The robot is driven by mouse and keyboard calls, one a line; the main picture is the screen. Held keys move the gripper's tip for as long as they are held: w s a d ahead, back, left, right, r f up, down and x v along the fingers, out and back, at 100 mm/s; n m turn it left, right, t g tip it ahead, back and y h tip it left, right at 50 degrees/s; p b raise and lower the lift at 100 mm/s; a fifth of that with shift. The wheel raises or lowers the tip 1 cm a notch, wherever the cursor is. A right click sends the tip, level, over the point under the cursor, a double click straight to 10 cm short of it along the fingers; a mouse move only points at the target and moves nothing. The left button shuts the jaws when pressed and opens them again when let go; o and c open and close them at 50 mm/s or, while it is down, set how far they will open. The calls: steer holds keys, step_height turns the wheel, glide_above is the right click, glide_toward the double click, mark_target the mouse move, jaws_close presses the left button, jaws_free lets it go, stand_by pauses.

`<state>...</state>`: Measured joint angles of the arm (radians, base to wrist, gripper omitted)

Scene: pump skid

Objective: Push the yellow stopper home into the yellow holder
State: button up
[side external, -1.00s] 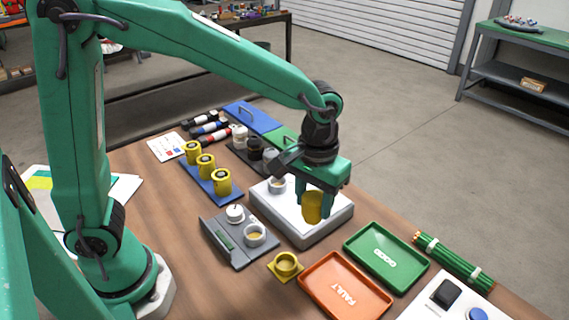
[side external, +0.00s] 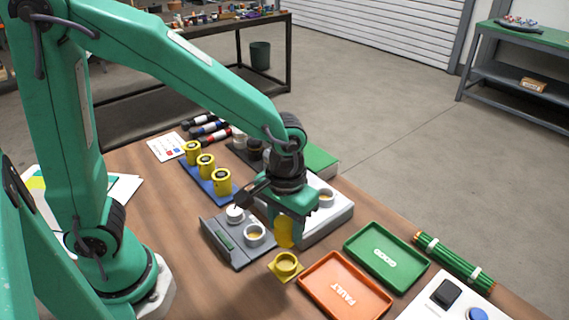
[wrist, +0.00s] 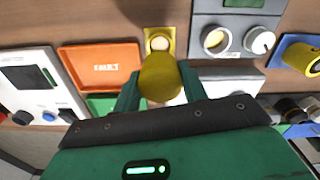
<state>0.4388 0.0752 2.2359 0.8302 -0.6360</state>
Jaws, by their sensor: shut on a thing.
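My gripper (side external: 287,232) is shut on the yellow stopper (side external: 286,234) and holds it in the air. The yellow holder (side external: 286,266), a short open cup on a square base, stands on the table just below and in front of the stopper. In the wrist view the stopper (wrist: 160,77) sits between the two green fingers, and the holder (wrist: 159,43) shows just beyond it, its opening partly in view. The stopper is apart from the holder in the side view. The stopper's lower end is hard to make out.
An orange FAULT tray (side external: 346,287) lies close to the right of the holder, with a green GOOD tray (side external: 387,256) behind it. A grey fixture (side external: 228,247) with a cup and knob stands to the left. A white block (side external: 338,213) is behind my gripper.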

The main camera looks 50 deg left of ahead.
steer(key=shift+f, duration=2.45)
steer(key=shift+f, duration=1.7)
stand_by(0.3)
steer(key=o, duration=1.2)
steer(key=shift+r, duration=0.2)
steer(key=shift+r, duration=3.75)
